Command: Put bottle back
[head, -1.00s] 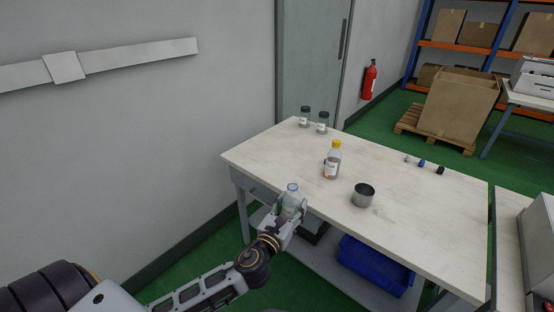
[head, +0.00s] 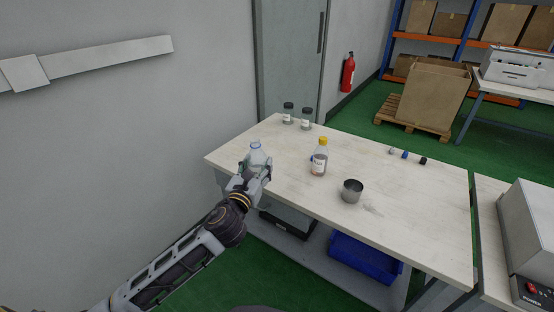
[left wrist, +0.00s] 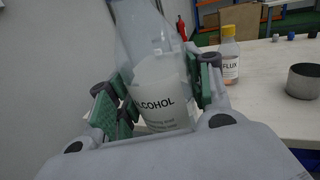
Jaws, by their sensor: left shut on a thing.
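My left gripper (head: 254,171) is shut on a clear bottle (head: 256,152) at the left end of the white table (head: 400,215). In the left wrist view the bottle (left wrist: 158,85) has a white label reading "ALCOHOL" and sits between the green-padded fingers (left wrist: 155,100). In the left wrist view it leans a little. In the head view it is at the table's near left edge; I cannot tell whether its base touches the tabletop. My right gripper is not in view.
A yellow-capped FLUX bottle (head: 319,160) and a metal cup (head: 351,191) stand mid-table. Two dark-capped jars (head: 306,119) stand at the back left. Small items (head: 405,155) lie along the far edge. A blue bin (head: 364,259) is below. The table's right part is mostly clear.

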